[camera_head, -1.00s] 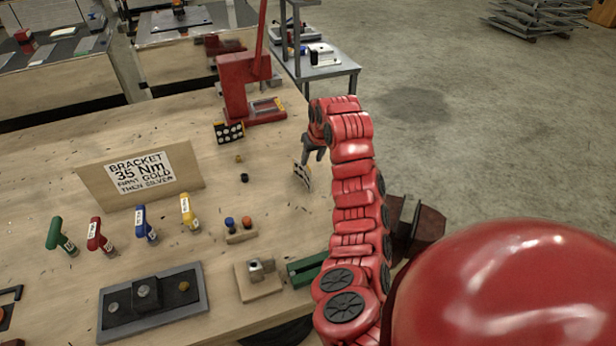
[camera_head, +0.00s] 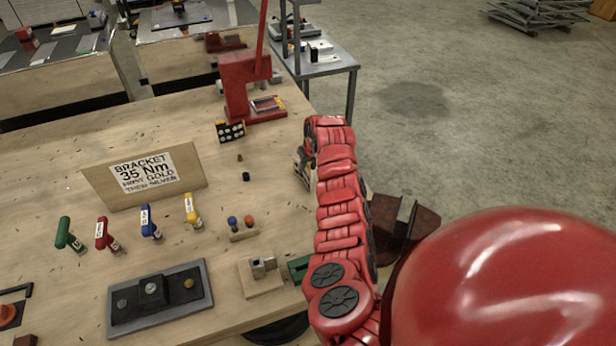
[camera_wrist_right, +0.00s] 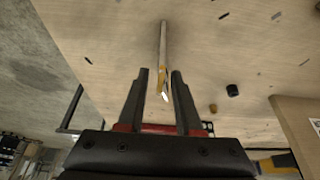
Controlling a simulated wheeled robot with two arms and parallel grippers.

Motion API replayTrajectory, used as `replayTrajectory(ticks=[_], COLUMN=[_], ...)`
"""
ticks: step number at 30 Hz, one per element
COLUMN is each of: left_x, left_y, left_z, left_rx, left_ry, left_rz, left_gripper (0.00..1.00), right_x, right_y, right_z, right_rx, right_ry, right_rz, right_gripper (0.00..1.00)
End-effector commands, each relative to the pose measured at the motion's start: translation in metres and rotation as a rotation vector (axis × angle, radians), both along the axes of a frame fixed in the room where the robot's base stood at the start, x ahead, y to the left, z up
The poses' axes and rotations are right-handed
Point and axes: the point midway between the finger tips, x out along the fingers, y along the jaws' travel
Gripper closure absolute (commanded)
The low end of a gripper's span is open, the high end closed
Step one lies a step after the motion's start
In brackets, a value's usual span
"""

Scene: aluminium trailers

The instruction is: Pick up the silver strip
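A small dotted strip (camera_head: 297,170) stands near the right edge of the workbench, mostly hidden behind my right arm. In the right wrist view a thin upright strip (camera_wrist_right: 163,45) is seen nearly edge-on, with a pale side and yellow near its lower end. My right gripper (camera_wrist_right: 160,72) is open, with one dark finger on each side of the strip in the picture; I see no contact. In the head view the right gripper (camera_head: 307,150) is mostly hidden by its arm. A second black strip with silvery dots (camera_head: 231,132) stands by the red press. My left gripper is out of view.
The red press (camera_head: 246,90) stands at the bench's far right. A sign board (camera_head: 145,177), several coloured drivers (camera_head: 150,222), a dark fixture plate (camera_head: 160,297) and a wooden block (camera_head: 261,275) occupy the nearer bench. Small dark and brass parts (camera_head: 246,176) lie left of the gripper.

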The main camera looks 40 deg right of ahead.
Motion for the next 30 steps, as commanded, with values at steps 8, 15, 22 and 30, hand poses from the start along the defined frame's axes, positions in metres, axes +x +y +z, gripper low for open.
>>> replayTrajectory(ticks=[8, 15, 22, 30], left_x=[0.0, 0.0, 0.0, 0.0], left_y=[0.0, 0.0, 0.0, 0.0], left_z=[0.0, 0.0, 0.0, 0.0], left_rx=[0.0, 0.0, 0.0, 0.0], left_ry=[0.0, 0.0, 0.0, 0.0], left_rz=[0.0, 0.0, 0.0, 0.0], left_gripper=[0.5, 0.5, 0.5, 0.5], right_x=[0.0, 0.0001, 0.0001, 0.0001], right_y=[0.0001, 0.0002, 0.0002, 0.0002], right_z=[0.0002, 0.0002, 0.0002, 0.0004], right_rx=[0.0, 0.001, 0.001, 0.001], right_ry=[0.0, 0.0, 0.0, 0.0], right_rz=[0.0, 0.0, 0.0, 0.0], right_gripper=[1.0, 1.0, 1.0, 1.0])
